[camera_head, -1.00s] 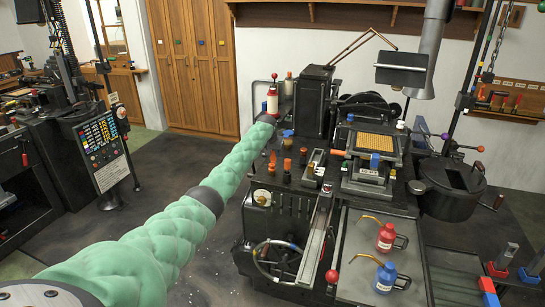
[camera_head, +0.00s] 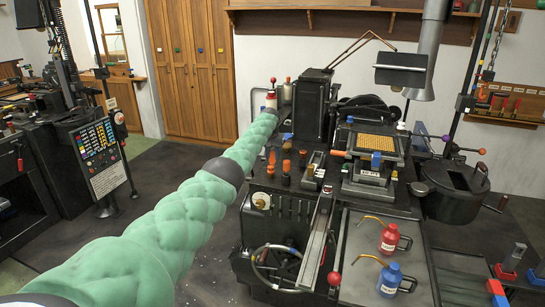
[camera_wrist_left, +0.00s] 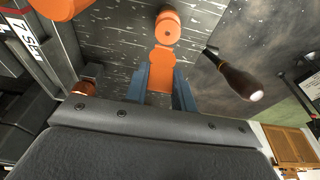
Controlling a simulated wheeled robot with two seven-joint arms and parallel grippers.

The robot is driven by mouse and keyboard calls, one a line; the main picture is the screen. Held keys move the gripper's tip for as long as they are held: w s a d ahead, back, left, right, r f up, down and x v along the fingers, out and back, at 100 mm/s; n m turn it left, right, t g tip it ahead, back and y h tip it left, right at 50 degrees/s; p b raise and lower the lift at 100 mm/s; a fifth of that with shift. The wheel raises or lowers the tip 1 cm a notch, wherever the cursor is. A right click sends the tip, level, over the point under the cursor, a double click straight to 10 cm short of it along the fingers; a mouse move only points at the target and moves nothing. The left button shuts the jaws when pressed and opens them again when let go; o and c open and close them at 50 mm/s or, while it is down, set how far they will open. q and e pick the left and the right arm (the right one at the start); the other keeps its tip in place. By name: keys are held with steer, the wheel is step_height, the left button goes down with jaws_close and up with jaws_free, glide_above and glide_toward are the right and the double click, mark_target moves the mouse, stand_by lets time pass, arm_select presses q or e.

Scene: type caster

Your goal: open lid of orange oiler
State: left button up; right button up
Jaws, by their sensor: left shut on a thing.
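In the left wrist view my left gripper (camera_wrist_left: 160,78) is shut on a flat orange piece, seemingly the oiler's lid (camera_wrist_left: 161,64). Its blue-grey fingers stand on either side of the piece. A round orange part (camera_wrist_left: 168,27) shows just beyond the fingertips; I cannot tell whether it belongs to the same oiler. The lid's angle is unclear. In the head view my green left arm reaches to the machine's back left corner, where the gripper cannot be made out clearly. Several small orange parts (camera_head: 287,166) stand on the machine near there. My right gripper is not in view.
A dark handle with a pale tip (camera_wrist_left: 237,80) is close to the right of the fingers. An orange knob (camera_wrist_left: 83,89) is at the left. A red can (camera_head: 389,240) and a blue can (camera_head: 389,280) stand on the machine's front right tray (camera_head: 350,262).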

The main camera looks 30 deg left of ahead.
arm_select(q)
steer(key=shift+f, duration=0.15)
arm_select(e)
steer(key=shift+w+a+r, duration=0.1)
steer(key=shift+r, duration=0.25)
arm_select(q)
steer(key=o, duration=1)
steer(key=shift+r, duration=0.2)
steer(key=shift+r, duration=0.15)
steer(key=shift+s+r, duration=0.2)
steer(key=shift+r, duration=0.5)
steer(key=shift+b+v, duration=1)
steer(key=shift+v, duration=1.8)
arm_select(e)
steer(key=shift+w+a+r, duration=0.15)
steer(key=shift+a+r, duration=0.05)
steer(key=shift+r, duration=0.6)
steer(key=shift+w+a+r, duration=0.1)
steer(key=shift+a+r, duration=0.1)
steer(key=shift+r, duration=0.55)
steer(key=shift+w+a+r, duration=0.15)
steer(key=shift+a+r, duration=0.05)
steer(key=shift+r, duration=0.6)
